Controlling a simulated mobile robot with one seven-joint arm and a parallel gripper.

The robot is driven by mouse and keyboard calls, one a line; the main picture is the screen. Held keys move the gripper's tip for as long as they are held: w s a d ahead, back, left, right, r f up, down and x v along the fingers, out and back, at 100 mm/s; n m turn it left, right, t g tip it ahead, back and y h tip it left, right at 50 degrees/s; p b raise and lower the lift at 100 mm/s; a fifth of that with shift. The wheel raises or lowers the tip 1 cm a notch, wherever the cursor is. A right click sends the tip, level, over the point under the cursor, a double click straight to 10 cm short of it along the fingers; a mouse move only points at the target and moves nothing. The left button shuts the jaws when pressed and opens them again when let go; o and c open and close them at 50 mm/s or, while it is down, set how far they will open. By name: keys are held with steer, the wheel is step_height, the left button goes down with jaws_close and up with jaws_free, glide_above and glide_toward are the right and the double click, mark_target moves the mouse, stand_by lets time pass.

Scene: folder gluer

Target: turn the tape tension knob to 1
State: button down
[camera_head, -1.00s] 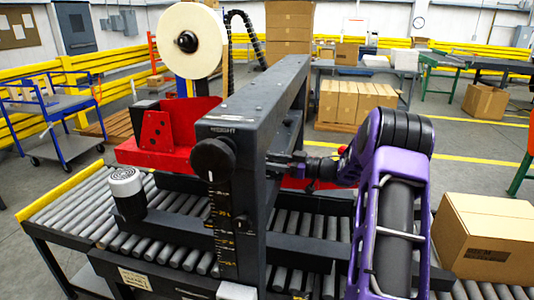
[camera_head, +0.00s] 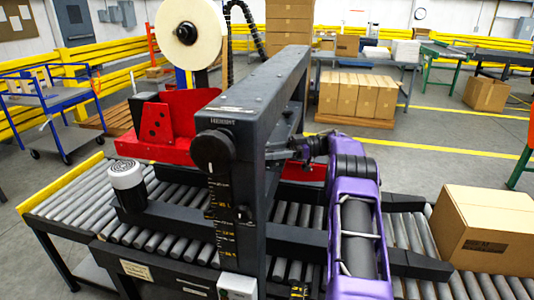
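No knob marked as tape tension can be made out. The black round knob (camera_head: 213,152) on the front of the dark column sits under the label "HEIGHT", above a yellow scale. The cream tape roll (camera_head: 188,32) stands upright at the back, above the red tape head (camera_head: 172,128). My gripper (camera_head: 291,153) is at the right side of the dark frame, below its top beam. Its fingertips are small and partly lost against the dark frame, so I cannot tell whether they are open or touch anything.
The dark top beam (camera_head: 262,88) and column stand left of my arm. A roller conveyor (camera_head: 77,197) runs beneath. A cardboard box (camera_head: 485,232) sits on it at the right. A grey control box (camera_head: 237,287) is at the front.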

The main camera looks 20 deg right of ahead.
mark_target(267, 151)
steer(key=shift+r+n+g, duration=0.1)
steer(key=shift+n+g, duration=0.2)
steer(key=shift+g, duration=0.1)
stand_by(0.3)
steer(key=shift+c, duration=1.3)
jaws_free()
step_height(267, 151, up, 10)
steer(key=shift+p, duration=0.4)
